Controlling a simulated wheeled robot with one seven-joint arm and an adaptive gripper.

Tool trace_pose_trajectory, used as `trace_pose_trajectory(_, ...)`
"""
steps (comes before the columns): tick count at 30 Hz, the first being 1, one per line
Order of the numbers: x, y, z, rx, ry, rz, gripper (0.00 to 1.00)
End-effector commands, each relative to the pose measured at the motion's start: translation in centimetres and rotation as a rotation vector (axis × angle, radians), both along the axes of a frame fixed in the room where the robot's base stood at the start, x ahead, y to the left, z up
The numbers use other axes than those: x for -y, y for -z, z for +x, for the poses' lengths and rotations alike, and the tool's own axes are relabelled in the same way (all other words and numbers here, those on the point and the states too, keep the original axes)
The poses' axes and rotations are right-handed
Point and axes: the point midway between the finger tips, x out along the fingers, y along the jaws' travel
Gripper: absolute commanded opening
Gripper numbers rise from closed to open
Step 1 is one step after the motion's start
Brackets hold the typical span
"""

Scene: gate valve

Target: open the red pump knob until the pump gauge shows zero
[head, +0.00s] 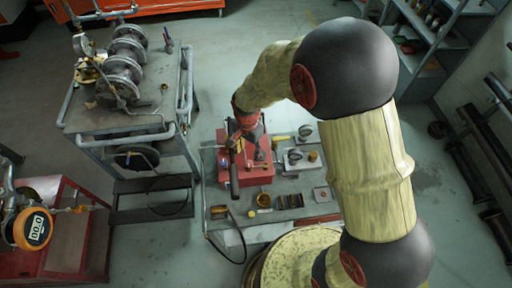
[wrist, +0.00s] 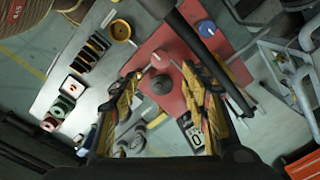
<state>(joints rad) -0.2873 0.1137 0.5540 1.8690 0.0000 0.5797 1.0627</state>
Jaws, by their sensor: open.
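A red box-shaped unit (head: 262,172) stands on the grey work table, below my gripper (head: 249,138). In the wrist view my gripper (wrist: 162,76) is open and empty, its two yellow-and-black fingers apart. A small red knob (wrist: 160,58) shows on the red unit (wrist: 142,60), just beyond the gap between the fingertips. A dark round part (wrist: 163,84) shows between the fingers; I cannot tell how far below them it is. An orange round gauge (head: 37,229) at the lower left has a white display that seems to read 00.0, small and blurred.
A grey cart (head: 120,122) with a flanged valve stands left. Shelves (head: 432,55) stand right.

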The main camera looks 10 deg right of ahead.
Motion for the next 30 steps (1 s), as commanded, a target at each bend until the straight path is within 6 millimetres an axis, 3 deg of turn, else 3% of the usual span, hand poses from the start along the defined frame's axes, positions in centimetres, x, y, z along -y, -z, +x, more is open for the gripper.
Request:
trace_pose_trajectory(11, -0.8, 3.6, -0.2, -0.029, 0.046, -0.008, 0.46)
trace_pose_trajectory(21, -0.8, 8.4, -0.2, -0.026, 0.045, -0.007, 0.46)
trace_pose_trajectory(30, -0.8, 9.8, -0.1, -0.024, 0.044, -0.006, 0.46)
